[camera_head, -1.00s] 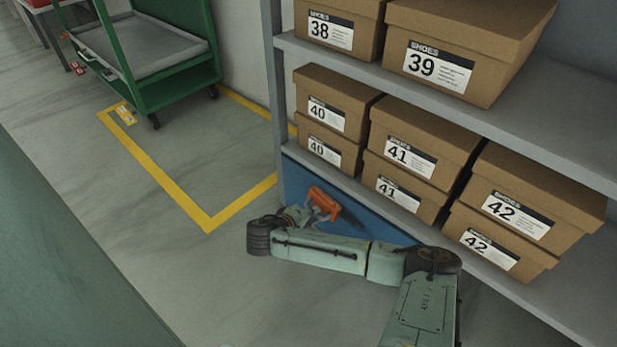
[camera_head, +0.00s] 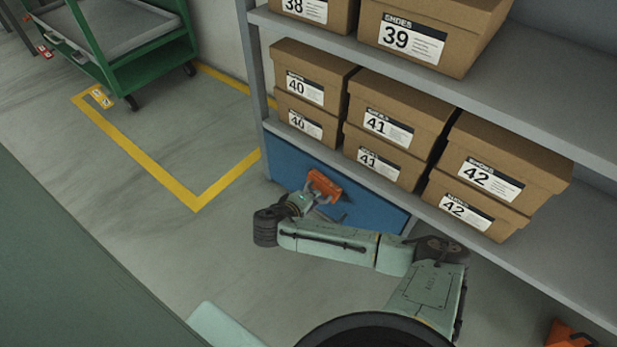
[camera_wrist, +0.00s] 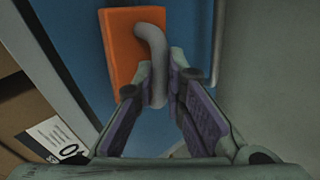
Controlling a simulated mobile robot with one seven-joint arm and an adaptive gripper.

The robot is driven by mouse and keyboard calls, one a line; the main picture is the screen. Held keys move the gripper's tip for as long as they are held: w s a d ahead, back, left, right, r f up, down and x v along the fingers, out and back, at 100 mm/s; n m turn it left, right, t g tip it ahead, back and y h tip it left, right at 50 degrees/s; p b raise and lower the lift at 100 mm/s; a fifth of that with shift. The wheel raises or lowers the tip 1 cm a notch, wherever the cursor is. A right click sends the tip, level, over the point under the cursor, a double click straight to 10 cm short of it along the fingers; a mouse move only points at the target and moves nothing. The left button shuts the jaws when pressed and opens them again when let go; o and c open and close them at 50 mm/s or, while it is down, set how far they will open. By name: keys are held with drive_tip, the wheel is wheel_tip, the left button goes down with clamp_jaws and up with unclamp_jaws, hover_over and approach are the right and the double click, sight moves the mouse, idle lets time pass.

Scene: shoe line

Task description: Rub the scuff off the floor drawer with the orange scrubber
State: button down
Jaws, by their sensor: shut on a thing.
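The floor drawer is a blue front (camera_head: 372,206) at floor level under the lowest shelf; it fills much of the wrist view (camera_wrist: 185,25). The orange scrubber (camera_head: 325,183) is a block with a bent grey handle, clear in the wrist view (camera_wrist: 122,50). My gripper (camera_head: 314,199) is shut on that handle, with the fingers on both sides of it in the wrist view (camera_wrist: 160,90). The scrubber's block is at the drawer front; I cannot tell whether it touches. A thin bar handle (camera_wrist: 217,40) stands right of the scrubber. I cannot make out a scuff; my arm and the scrubber cover parts of the front.
Shoe boxes (camera_head: 395,115) stand on the grey shelves (camera_head: 490,245) above the drawer. A green cart (camera_head: 150,60) stands at the upper left near a yellow floor line (camera_head: 150,168). An orange object (camera_head: 568,335) is at the lower right edge. Floor left of the drawer is clear.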

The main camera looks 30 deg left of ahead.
drive_tip(key=d+p, duration=0.2)
drive_tip(key=d, duration=0.5)
drive_tip(key=shift+s+d, duration=0.2)
drive_tip(key=shift+s, duration=0.15)
drive_tip(key=shift+d+p, duration=0.45)
drive_tip(key=shift+d, duration=1.25)
drive_tip(key=w+a, duration=0.1)
drive_tip(key=a, duration=1.7)
drive_tip(key=shift+w, duration=0.25)
